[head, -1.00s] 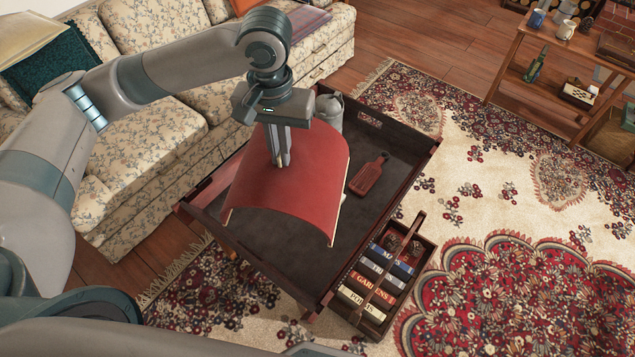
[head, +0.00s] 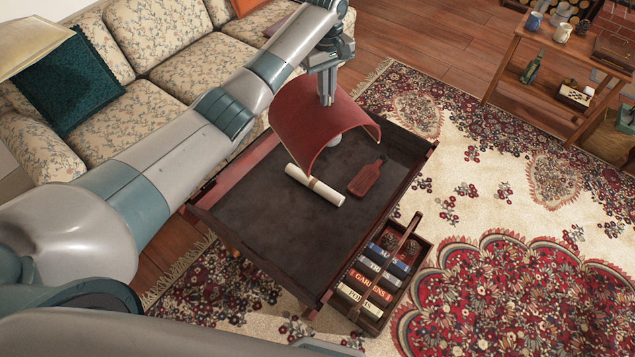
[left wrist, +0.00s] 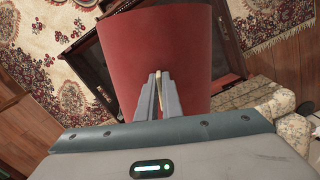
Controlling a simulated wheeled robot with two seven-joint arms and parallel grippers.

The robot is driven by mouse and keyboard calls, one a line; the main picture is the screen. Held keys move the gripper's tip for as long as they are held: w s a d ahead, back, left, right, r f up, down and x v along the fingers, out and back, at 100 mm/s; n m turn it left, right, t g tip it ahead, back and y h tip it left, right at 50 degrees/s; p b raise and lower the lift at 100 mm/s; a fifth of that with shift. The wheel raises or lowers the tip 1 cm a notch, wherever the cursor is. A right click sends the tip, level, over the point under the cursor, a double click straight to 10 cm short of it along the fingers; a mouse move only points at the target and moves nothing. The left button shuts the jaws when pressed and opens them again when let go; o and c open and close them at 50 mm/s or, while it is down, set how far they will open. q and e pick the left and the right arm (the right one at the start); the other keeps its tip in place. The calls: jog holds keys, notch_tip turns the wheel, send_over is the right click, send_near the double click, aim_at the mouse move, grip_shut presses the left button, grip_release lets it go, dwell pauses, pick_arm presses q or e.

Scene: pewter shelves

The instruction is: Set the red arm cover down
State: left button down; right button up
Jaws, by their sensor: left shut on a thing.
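The red arm cover (head: 311,122) is a curved, arched sheet. In the head view it hangs over the far end of the dark tray-like table (head: 262,208), near the sofa. My left gripper (head: 327,98) is shut on its upper edge, and the cover looks held above the table. In the left wrist view the cover (left wrist: 188,55) spreads out beyond the fingers (left wrist: 158,92), with a pale edge between them. The cover hides part of the table's far end. My right gripper is not in view.
A rolled white paper (head: 315,186) and a red paddle-shaped board (head: 367,178) lie on the table. A wooden caddy of books (head: 378,280) stands at its near right corner. The floral sofa (head: 185,70) is behind. The table's near left part is clear.

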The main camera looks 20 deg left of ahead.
aim_at(319, 117)
pick_arm(q)
jog(key=s+a+f+n+p, duration=0.1)
jog(key=s+f+n, duration=0.1)
jog(key=f, duration=0.7)
jog(key=s+a+f+n+p, duration=0.1)
jog(key=s+a+f+p, duration=0.15)
jog(key=f, duration=0.55)
jog(key=s+d+f+n+p, duration=0.1)
jog(key=s+d+f, duration=0.2)
jog(key=s+f, duration=0.9)
jog(key=shift+s+d+f, duration=0.2)
jog(key=shift+d+f, duration=0.1)
jog(key=shift+f, duration=0.35)
